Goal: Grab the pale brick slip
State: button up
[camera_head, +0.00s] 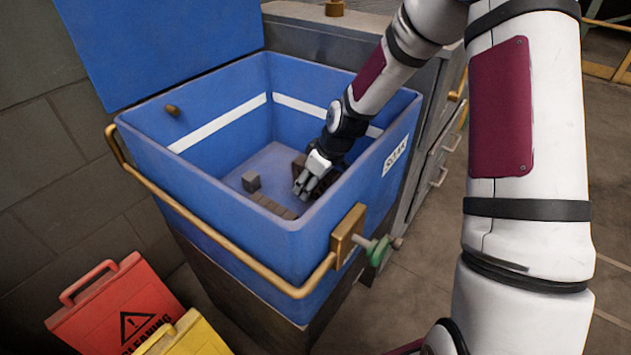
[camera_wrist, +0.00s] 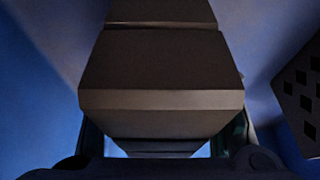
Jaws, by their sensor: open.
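My gripper (camera_head: 305,189) is open and reaches down inside the blue bin, low over its floor. In the wrist view a row of brownish-grey, bevelled pieces (camera_wrist: 160,70) runs straight in from the top, and its near end lies between my two fingers (camera_wrist: 163,147). I cannot tell whether the fingers touch it. In the head view a row of flat slips (camera_head: 271,206) lies on the bin floor just left of and below my gripper. All look dim in shadow, so I cannot tell which slip is the pale one.
The blue bin (camera_head: 215,202) has tall walls, white stripes inside and a raised lid (camera_head: 160,45). A small grey block (camera_head: 251,181) stands left of my gripper. A perforated dark brick (camera_wrist: 304,95) is close on the right in the wrist view. A brass rail (camera_head: 225,243) wraps the bin.

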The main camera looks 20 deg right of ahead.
jog(key=shift+f, duration=0.15)
grip_shut()
dwell(0.4)
jog(key=shift+d, duration=0.1)
